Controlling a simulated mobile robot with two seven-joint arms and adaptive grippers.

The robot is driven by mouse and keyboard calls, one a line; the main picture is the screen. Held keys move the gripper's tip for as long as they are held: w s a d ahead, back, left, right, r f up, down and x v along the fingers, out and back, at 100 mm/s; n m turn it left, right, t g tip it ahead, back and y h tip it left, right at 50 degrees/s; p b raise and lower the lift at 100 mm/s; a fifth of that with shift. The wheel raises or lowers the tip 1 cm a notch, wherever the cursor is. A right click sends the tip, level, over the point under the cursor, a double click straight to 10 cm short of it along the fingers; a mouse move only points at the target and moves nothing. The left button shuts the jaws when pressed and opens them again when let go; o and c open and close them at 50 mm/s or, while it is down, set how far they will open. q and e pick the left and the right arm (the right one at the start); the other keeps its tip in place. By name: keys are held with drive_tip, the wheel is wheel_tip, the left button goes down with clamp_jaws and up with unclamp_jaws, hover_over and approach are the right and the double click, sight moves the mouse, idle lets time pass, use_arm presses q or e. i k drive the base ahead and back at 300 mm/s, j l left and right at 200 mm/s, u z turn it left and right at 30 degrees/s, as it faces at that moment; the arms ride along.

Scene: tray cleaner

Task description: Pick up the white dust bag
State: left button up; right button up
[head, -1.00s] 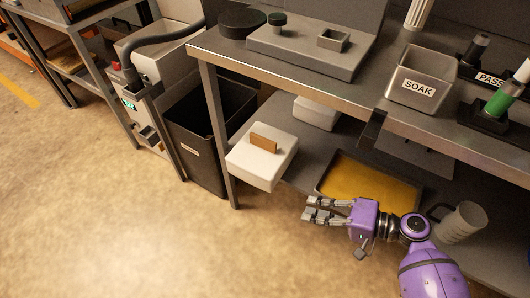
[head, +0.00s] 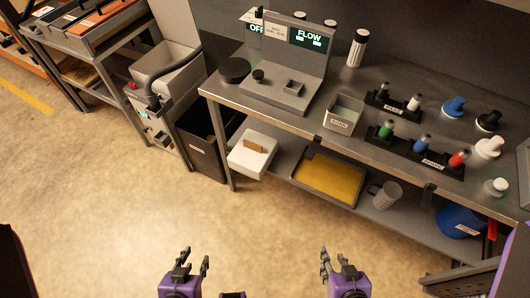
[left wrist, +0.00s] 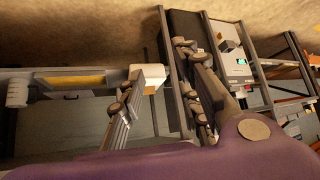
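The white dust bag (head: 247,162) is a boxy white block with a tan cardboard tab (head: 255,146) on top. It sits at the left end of the lower shelf, sticking out past the front edge. In the left wrist view, its white side (left wrist: 152,74) shows partly behind a finger. My left gripper (head: 195,260) is open and empty, low in front of the bench and apart from the bag. My right gripper (head: 333,260) looks open and empty, further right at a similar height.
A dark bin (head: 203,142) stands left of the bag, close to the bench leg. A yellow-bottomed tray (head: 299,167) and a grey cup (head: 387,195) are on the lower shelf. The bench top (head: 320,120) overhangs the shelf. The floor (head: 130,215) in front is clear.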

sight(251, 157)
drive_tip(key=i+j+z, duration=0.15)
drive_tip(key=j+z, duration=0.25)
drive_tip(key=i+j+z, duration=0.15)
drive_tip(key=j+z, duration=0.25)
drive_tip(key=i+j+z, duration=0.15)
drive_tip(key=j, duration=0.35)
drive_tip(key=j+z, duration=0.1)
drive_tip(key=j, duration=1.2)
drive_tip(key=i+j, duration=0.15)
drive_tip(key=j, duration=0.6)
drive_tip(key=z, duration=0.05)
